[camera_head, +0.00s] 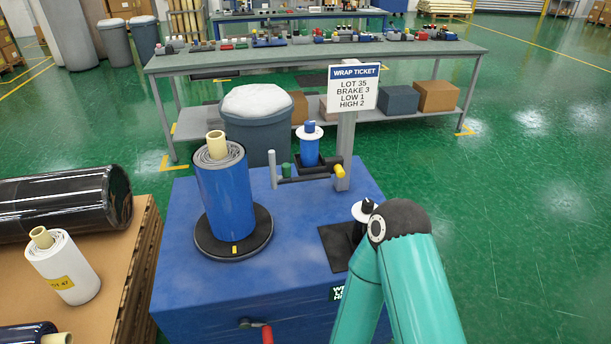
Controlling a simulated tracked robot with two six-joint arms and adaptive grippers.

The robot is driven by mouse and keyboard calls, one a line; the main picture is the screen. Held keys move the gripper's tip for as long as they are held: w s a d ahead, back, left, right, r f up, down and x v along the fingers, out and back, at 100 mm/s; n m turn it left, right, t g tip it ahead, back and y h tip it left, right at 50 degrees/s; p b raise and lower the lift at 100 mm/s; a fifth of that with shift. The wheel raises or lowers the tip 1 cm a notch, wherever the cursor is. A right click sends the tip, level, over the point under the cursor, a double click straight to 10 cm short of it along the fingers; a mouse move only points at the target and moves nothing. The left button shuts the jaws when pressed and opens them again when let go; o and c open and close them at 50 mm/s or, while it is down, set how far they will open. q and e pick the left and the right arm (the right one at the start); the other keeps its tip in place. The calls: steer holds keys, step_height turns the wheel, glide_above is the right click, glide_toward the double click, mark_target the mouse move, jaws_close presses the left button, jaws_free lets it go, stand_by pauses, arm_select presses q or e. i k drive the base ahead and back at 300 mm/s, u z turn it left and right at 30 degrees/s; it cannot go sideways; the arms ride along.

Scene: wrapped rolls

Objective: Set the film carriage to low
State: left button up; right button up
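What looks like the film carriage (312,163) is a dark bracket beside the grey mast (346,150), near the back of the blue machine (180,270). It carries a small blue film roll (309,151) with a white top disc. A yellow knob (339,171) is at its right end. My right arm is bent at lower right; neither gripper is visible.
A blue wrapped roll (225,195) stands on the black turntable (205,243). The wrap ticket (352,88) reads LOT 35, BRAKE 3, LOW 1, HIGH 2. A red handle (267,335) is at the machine's front. A cardboard-topped stack (105,270) bears rolls at left.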

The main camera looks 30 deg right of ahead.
mark_target(330, 165)
steer(key=k, duration=1.3)
steer(key=z, duration=0.45)
steer(key=i, duration=1.7)
steer(key=u, duration=0.55)
